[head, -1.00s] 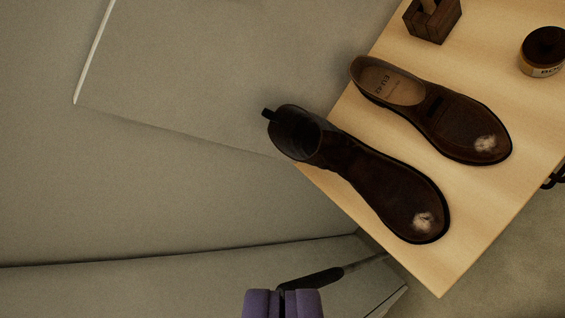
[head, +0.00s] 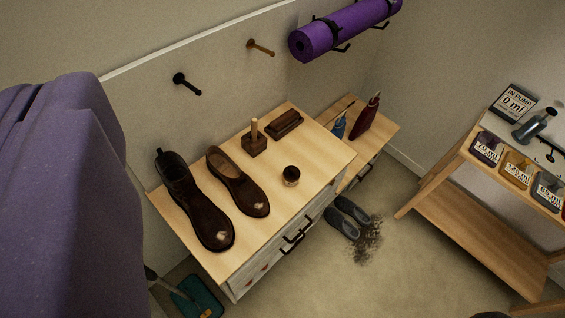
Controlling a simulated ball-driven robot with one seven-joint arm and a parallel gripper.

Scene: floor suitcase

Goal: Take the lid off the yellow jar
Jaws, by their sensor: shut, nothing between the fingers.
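On the light wooden stand at the right, a yellow container (head: 516,163) with a white ml label sits between a purple container (head: 486,148) and a grey-blue one (head: 548,190). It is small and seen from above, so I cannot tell its lid from its body. A round dark-topped tin (head: 291,175) with a pale label stands on the shoe cabinet, apart from these. My gripper is not clearly in view. A large purple form fills the left edge close to the camera, and I cannot tell what it is.
The wooden cabinet (head: 284,223) carries a dark boot (head: 190,205), a brown shoe (head: 238,182) and a brush. Grey shoes (head: 345,216) and dirt lie on the floor. A grey pump-like device (head: 535,124) stands behind the containers. The floor between cabinet and stand is mostly clear.

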